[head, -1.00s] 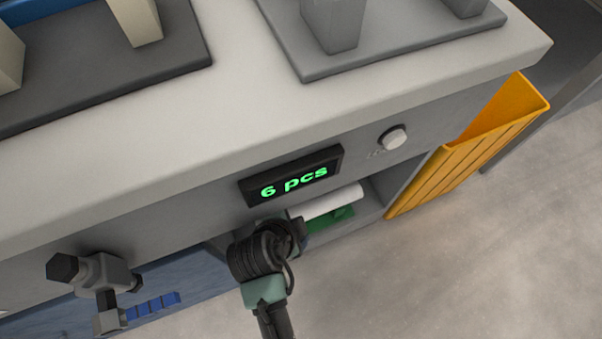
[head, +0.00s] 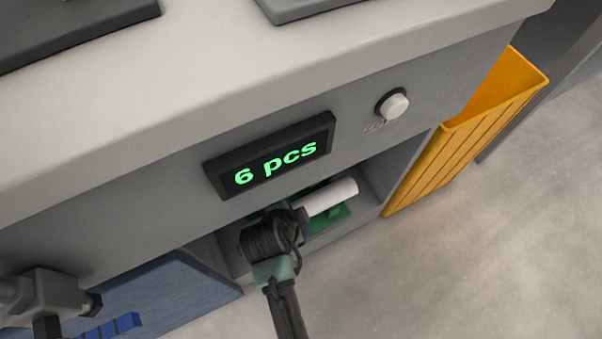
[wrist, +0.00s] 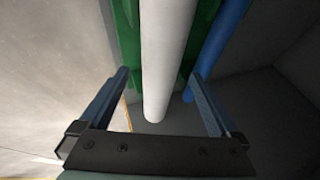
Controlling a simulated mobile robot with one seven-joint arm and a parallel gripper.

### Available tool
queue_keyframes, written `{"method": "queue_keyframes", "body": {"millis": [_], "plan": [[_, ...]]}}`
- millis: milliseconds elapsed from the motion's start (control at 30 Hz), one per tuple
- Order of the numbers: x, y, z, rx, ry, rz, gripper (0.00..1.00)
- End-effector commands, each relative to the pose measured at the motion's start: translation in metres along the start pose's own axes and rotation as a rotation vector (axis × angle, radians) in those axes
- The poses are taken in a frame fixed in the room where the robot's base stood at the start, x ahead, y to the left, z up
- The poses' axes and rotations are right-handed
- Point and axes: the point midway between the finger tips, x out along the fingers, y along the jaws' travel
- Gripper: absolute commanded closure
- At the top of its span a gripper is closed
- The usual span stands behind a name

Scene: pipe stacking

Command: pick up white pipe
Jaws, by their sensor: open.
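The white pipe (head: 331,196) lies in the open compartment below the counter, on a green holder (head: 335,217). In the wrist view the white pipe (wrist: 165,60) runs away between the two fingers of my gripper (wrist: 165,95). The fingers are open, one on each side of the pipe, with gaps to it. In the head view my gripper is mostly hidden behind my own wrist at the compartment's mouth. The green holder also shows on both sides of the pipe in the wrist view (wrist: 128,40).
A blue pipe (wrist: 218,50) lies just right of the white one in the wrist view. The compartment walls (head: 405,165) are close by. A display (head: 270,157) reading "6 pcs" and a white knob (head: 394,105) are above. A yellow bin (head: 450,150) stands at the right.

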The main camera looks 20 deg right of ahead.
Motion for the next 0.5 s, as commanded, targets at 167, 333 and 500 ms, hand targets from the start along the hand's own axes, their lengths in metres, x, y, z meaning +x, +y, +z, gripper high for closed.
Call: {"method": "queue_keyframes", "body": {"millis": [167, 333, 500], "plan": [[0.024, 0.002, 0.001, 0.001, -0.001, 0.0, 0.03], [0.023, 0.0, 0.0, 0.0, -0.001, 0.0, 0.03], [0.023, 0.001, 0.0, 0.0, -0.001, 0.0, 0.19]]}}
